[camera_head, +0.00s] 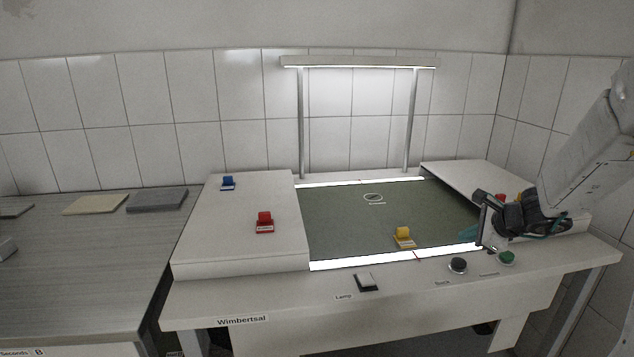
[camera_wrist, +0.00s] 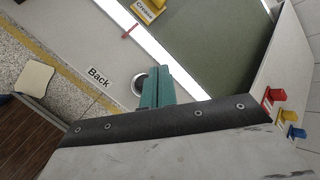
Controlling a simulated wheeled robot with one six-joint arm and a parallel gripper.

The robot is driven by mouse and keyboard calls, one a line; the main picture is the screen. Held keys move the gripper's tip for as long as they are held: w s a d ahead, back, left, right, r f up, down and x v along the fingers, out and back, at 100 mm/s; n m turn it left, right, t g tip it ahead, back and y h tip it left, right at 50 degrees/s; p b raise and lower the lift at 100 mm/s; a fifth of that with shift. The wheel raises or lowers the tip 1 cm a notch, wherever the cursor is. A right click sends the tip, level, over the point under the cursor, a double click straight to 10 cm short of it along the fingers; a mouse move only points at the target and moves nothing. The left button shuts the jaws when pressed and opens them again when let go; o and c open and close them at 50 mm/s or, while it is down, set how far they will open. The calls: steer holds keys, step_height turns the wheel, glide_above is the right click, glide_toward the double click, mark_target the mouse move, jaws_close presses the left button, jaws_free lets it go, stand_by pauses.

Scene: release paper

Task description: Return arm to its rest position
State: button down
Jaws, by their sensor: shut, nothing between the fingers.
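My gripper (camera_head: 468,232) is over the right front part of the bench, near the lit front edge of the green panel (camera_head: 350,225). In the wrist view its teal fingers (camera_wrist: 155,88) are closed together with nothing between them. They appear beside a round black knob (camera_wrist: 139,84) labelled "Back"; I cannot tell the height between them. My arm (camera_head: 590,140) reaches in from the right. The knob also shows in the head view (camera_head: 458,265), in front of the gripper.
A yellow block (camera_head: 404,238) is at the panel's front edge. Red (camera_head: 265,222) and blue (camera_head: 228,184) blocks stand on the left platform. A lamp switch (camera_head: 366,282) and a green button (camera_head: 507,258) are on the front ledge. A lamp frame (camera_head: 301,125) stands behind.

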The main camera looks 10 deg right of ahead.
steer(key=s+a+r+n+g+y, duration=0.3)
steer(key=s+a+n+g, duration=0.3)
steer(key=s+a+n, duration=0.6)
steer(key=s+a+r+n+h, duration=0.2)
steer(key=s+n, duration=0.1)
steer(key=s, duration=0.4)
steer(key=s+a+r+n+g+h, duration=0.1)
steer(key=s+a+r+n, duration=0.1)
steer(key=s, duration=0.5)
steer(key=s+a+r+n+h, duration=0.2)
steer(key=s+a+r+n, duration=0.1)
steer(key=s+n, duration=0.3)
steer(key=shift+s+r+h, duration=0.3)
steer(key=shift+s+r, duration=0.1)
steer(key=shift+s, duration=0.45)
